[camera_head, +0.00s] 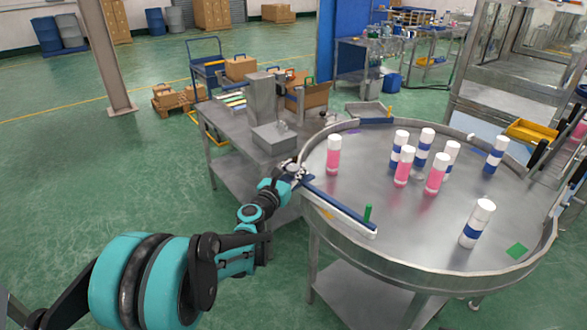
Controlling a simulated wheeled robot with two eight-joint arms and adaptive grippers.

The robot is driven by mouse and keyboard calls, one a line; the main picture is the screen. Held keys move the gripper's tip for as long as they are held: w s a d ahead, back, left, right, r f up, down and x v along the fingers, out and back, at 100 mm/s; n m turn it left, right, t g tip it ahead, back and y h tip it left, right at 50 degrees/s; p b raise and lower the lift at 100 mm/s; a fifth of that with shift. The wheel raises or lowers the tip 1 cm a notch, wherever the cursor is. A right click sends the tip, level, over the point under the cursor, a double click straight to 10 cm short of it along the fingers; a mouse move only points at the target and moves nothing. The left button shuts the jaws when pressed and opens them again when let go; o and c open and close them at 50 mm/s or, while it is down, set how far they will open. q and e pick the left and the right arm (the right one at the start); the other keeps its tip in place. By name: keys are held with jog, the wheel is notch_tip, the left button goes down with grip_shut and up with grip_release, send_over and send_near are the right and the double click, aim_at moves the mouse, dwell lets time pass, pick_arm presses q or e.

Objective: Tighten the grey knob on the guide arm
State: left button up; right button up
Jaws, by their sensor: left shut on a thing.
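The guide arm (340,207) is a blue and white bar that reaches over the left front of the round steel table. My left gripper (292,172) is at the rim end of the guide arm, shut on what appears to be the grey knob. The fingers hide most of the knob, so its exact fit cannot be told. My right gripper is not in view.
Several white-capped bottles with pink or blue bands stand on the round table (410,235); one pink bottle (333,155) is close to the guide arm. A steel side table (232,135) with a grey box-like fixture (272,137) stands behind my gripper. Green floor is free at left.

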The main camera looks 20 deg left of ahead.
pick_arm(q)
jog(key=m+g+h, duration=0.1)
jog(key=m+h, duration=0.1)
jog(key=h, duration=0.1)
jog(key=m+g+h, duration=0.1)
jog(key=m+h, duration=0.1)
jog(key=h, duration=0.1)
jog(key=shift+a+m+g+h+p, duration=0.1)
jog(key=shift+m+g+h+p, duration=0.2)
jog(key=shift+h, duration=0.1)
jog(key=m+g+h+p, duration=0.1)
jog(key=m+g+h, duration=0.2)
jog(key=h, duration=0.1)
jog(key=shift+m+g, duration=0.3)
jog(key=m+g+h+p, duration=0.1)
jog(key=m+g, duration=0.1)
jog(key=g, duration=0.1)
jog(key=m+g+h+p, duration=0.1)
jog(key=m+g+h, duration=0.1)
jog(key=g, duration=0.1)
jog(key=shift+d+h, duration=0.2)
jog(key=shift+h, duration=0.1)
jog(key=shift+s+m+g+h+p, duration=0.15)
jog(key=shift+m+g+h+p, duration=0.45)
jog(key=shift+m+g, duration=1.55)
jog(key=shift+g, duration=0.65)
jog(key=o, duration=1.2)
